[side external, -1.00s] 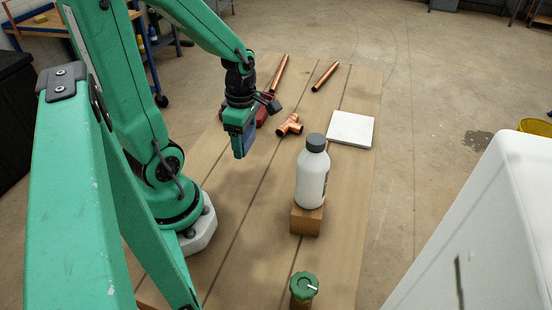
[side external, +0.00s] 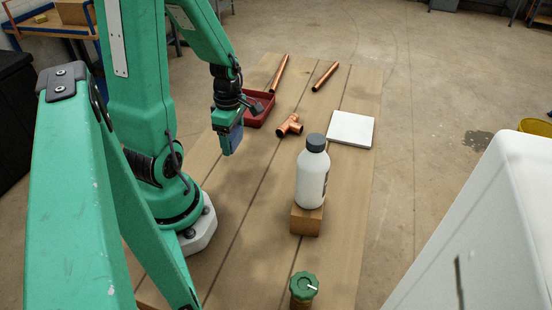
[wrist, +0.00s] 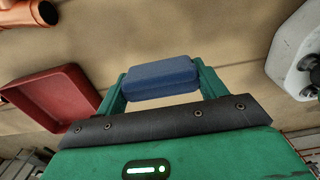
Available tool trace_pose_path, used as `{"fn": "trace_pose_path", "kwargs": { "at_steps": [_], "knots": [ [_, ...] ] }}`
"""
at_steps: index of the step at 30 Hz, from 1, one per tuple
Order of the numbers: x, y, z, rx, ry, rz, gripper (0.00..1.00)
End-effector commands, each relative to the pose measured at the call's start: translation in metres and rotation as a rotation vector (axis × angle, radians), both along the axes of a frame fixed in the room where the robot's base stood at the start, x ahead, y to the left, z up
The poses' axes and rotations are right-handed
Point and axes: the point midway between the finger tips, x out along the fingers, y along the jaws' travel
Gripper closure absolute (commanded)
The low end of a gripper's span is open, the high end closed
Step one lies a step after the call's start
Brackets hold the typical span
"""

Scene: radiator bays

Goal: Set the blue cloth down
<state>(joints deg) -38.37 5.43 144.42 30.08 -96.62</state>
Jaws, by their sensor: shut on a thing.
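The blue cloth (wrist: 161,78) is a folded pad held between the two green fingers of my gripper (wrist: 158,88) in the wrist view. In the side external view my gripper (side external: 229,138) points down over the left part of the wooden board, in front of the red tray. There the blue cloth (side external: 236,137) shows as a small blue patch at the fingers. My gripper is shut on it. I cannot tell from these frames how high the cloth is above the board.
A red tray (side external: 270,108) is behind my gripper. A copper tee (side external: 289,126), copper pipes (side external: 325,76) and a white tile (side external: 351,129) lie beyond.

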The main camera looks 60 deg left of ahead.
Motion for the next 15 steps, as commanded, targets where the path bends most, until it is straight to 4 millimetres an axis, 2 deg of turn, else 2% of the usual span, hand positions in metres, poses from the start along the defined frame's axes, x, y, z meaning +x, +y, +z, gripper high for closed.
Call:
{"fn": "trace_pose_path", "kwargs": {
  "at_steps": [9,15],
  "knots": [
    [-0.001,-0.001,-0.026,-0.003,0.004,0.0,0.53],
    [-0.001,-0.001,-0.037,-0.002,0.002,0.0,0.53]
  ]
}}
